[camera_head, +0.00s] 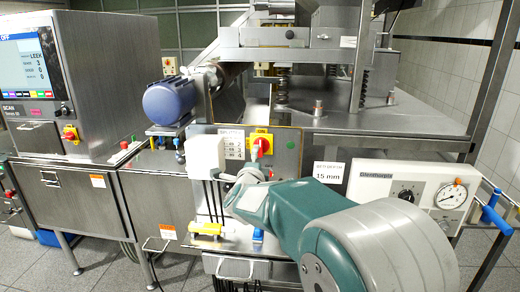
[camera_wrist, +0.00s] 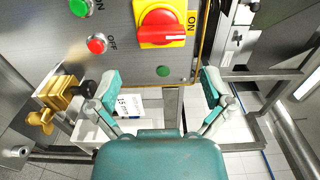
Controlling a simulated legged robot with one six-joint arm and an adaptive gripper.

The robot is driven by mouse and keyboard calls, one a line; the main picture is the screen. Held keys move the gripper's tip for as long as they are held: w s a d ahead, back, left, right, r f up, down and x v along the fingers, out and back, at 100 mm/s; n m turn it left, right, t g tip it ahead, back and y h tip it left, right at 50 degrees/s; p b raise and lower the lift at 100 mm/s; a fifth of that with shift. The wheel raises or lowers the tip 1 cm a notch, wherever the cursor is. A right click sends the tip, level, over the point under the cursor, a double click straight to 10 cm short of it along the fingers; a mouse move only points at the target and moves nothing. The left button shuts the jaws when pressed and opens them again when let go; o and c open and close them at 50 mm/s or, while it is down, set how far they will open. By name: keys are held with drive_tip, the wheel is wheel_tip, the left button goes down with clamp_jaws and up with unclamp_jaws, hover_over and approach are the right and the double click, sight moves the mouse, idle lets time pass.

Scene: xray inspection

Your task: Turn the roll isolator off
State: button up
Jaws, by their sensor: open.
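The roll isolator is a red rotary knob on a yellow plate (camera_head: 262,143), on a steel control panel. In the wrist view its red handle (camera_wrist: 160,25) is at the top centre, its bar running across toward the ON label at the plate's right edge. My gripper (camera_wrist: 160,78) is open, its two teal-backed fingers spread apart below the knob in the wrist view. Nothing is between the fingers, and they appear apart from the knob. In the head view my teal arm reaches toward the panel, and the fingertips are hard to make out.
A green button (camera_wrist: 80,7) and a red button (camera_wrist: 96,44) sit left of the knob. A yellow fitting (camera_wrist: 52,97) juts out at left. A similar red-and-yellow switch (camera_head: 70,134) is on the left machine. A white gauge box (camera_head: 420,192) stands at right.

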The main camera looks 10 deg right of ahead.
sight(260, 157)
drive_tip(key=x, duration=0.8)
drive_tip(key=shift+w+d+f, duration=0.1)
drive_tip(key=shift+w, duration=0.2)
drive_tip(key=c, duration=0.8)
